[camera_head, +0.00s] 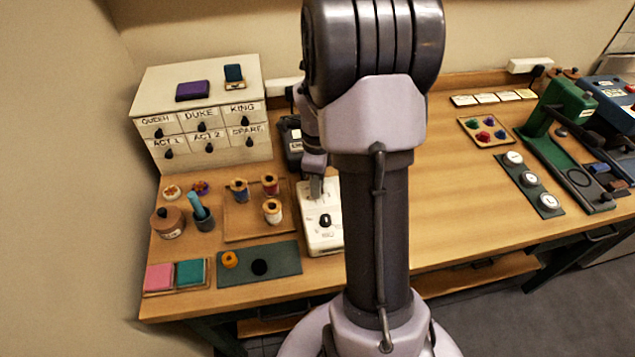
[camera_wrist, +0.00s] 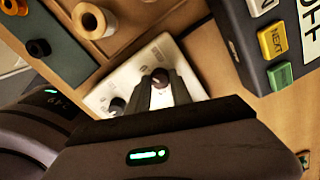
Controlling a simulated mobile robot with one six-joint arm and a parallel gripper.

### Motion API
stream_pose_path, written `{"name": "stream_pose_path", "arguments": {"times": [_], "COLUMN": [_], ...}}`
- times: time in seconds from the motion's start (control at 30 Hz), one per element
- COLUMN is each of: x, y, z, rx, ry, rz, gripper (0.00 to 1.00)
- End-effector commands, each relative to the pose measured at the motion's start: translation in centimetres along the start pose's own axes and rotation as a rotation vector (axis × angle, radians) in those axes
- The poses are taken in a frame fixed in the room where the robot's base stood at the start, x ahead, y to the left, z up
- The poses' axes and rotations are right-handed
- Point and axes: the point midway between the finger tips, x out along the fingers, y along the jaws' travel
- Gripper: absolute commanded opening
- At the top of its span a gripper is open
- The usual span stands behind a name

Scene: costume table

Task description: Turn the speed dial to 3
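A white control box (camera_head: 322,240) stands on the table left of my arm's column. It carries a black knob (camera_head: 325,220) with small markings I cannot read. In the wrist view the white box (camera_wrist: 128,78) shows that dark knob (camera_wrist: 117,105) and a second, brownish knob (camera_wrist: 160,77). My gripper (camera_head: 316,190) points down over the far part of the box. In the wrist view my gripper's fingertips (camera_wrist: 160,84) are close around the brownish knob. Whether they touch it is unclear. Part of the box is hidden by my arm.
A dark device (camera_head: 292,142) with buttons stands behind the box; its yellow NEXT button (camera_wrist: 272,42) shows close in the wrist view. A wooden tray (camera_head: 240,222) with thread spools and a dark green mat (camera_head: 285,262) lie left.

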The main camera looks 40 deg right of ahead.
Motion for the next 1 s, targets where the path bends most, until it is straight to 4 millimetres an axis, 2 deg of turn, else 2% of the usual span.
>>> {"name": "stream_pose_path", "arguments": {"times": [0.27,0.43,1.0], "x": [-0.02,-0.05,-0.12], "y": [0.00,0.00,0.01], "z": [0.00,0.00,0.01], "rx": [-0.023,-0.097,-0.609], "ry": [0.000,0.000,0.000], "rz": [0.000,0.000,0.000], "gripper": [0.00,0.00,0.00]}}
